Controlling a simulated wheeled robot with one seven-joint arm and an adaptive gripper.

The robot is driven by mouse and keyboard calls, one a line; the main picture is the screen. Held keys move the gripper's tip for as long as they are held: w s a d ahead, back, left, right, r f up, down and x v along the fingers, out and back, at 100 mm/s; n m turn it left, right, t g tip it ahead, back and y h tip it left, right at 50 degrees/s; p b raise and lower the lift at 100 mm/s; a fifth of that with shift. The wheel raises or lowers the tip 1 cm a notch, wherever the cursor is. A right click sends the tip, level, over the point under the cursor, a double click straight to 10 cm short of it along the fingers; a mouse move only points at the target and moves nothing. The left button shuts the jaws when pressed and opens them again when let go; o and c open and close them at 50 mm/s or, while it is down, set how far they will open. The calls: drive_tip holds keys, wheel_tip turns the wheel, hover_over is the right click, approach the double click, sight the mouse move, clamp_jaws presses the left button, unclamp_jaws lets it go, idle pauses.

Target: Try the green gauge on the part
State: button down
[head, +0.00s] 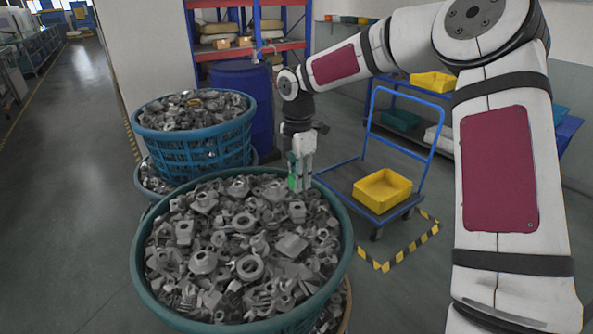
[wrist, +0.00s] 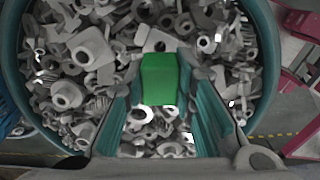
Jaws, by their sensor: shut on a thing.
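My gripper (head: 300,183) is low over the right part of the near basket of grey metal parts. It is shut on the green gauge (wrist: 159,79), a small green block between its fingers in the wrist view. The grey parts (head: 225,245) lie in a loose heap, many with round holes. I cannot tell which of them is the task's part, or whether the gauge touches any of them.
The near basket has a green rim (head: 137,262). A blue basket (head: 190,150) of similar parts stands behind it, next to a blue drum (head: 243,90). A blue trolley (head: 345,180) with a yellow bin (head: 382,190) stands to the right. The floor at the left (head: 60,190) is clear.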

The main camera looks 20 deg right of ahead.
hover_over(297, 211)
drive_tip(key=w, duration=0.2)
drive_tip(key=shift+s+d+f+b, duration=0.1)
drive_tip(key=shift+d+f+b, duration=0.15)
drive_tip(key=shift+f, duration=0.95)
drive_tip(key=shift+s+d+f+b, duration=0.1)
drive_tip(key=shift+f+b, duration=0.1)
drive_tip(key=shift+f, duration=1)
drive_tip(key=shift+f, duration=0.4)
drive_tip(key=shift+r, duration=0.15)
drive_tip(key=shift+r+p, duration=0.3)
drive_tip(key=shift+r, duration=1.15)
drive_tip(key=shift+f, duration=0.1)
drive_tip(key=shift+f, duration=1.1)
drive_tip(key=shift+f, duration=0.25)
idle(0.4)
drive_tip(key=shift+r, duration=1.45)
drive_tip(key=shift+r, duration=0.1)
